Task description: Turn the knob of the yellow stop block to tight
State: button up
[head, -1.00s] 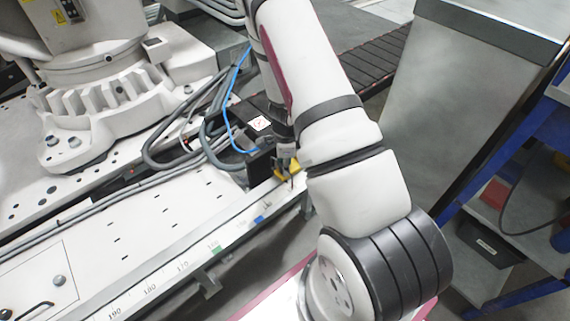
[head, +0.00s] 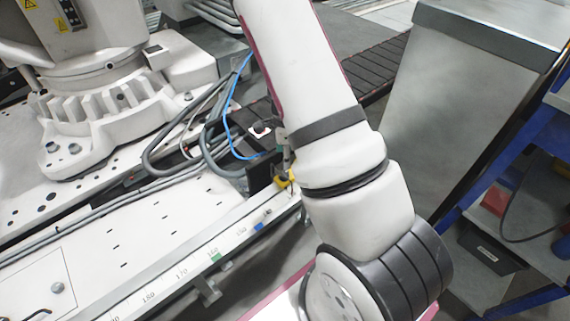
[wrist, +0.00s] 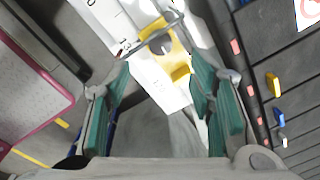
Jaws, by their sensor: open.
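The yellow stop block (wrist: 180,62) sits on the white scale rail in the wrist view, ahead of my gripper (wrist: 157,66). A dark round part, seemingly its knob (wrist: 158,46), shows on the block's left side. A thin grey bar crosses in front of the block, and I cannot tell whether it touches it. My gripper's green-padded fingers are apart, one to each side of the block's near end, with nothing held between them. In the head view only a small yellow piece of the block (head: 284,181) shows beside my arm, which hides the rest.
The white scale rail (head: 190,265) carries a green marker (head: 216,258) and a blue marker (head: 259,227). Grey cables and a blue hose (head: 226,125) run close to the block. A grey cabinet (head: 455,100) and a blue-framed shelf (head: 530,155) stand on the right.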

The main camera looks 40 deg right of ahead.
jog(key=shift+s+r, duration=0.1)
jog(key=shift+r, duration=1.45)
jog(key=s+a+r+n+y, duration=0.2)
jog(key=s+a+r+n, duration=0.3)
jog(key=a+r, duration=0.4)
jog(key=s+a+r+n+y, duration=0.2)
jog(key=a+r+n, duration=0.5)
jog(key=r, duration=0.4)
jog(key=s+a+r+n+h, duration=0.1)
jog(key=s+r+n, duration=0.25)
jog(key=s, duration=0.45)
jog(key=s+a+r+n+h, duration=0.1)
jog(key=s+r+n, duration=0.1)
jog(key=s+n, duration=0.45)
jog(key=s+a+r+n+h, duration=0.1)
jog(key=s+r+n+h, duration=0.15)
jog(key=s, duration=0.65)
notch_tip(320, 180, up, 30)
jog(key=t+p, duration=0.3)
jog(key=p, duration=2.4)
jog(key=shift+w+d+f+t+y, duration=0.2)
jog(key=shift+w+d+t+y, duration=0.1)
jog(key=shift+y, duration=0.15)
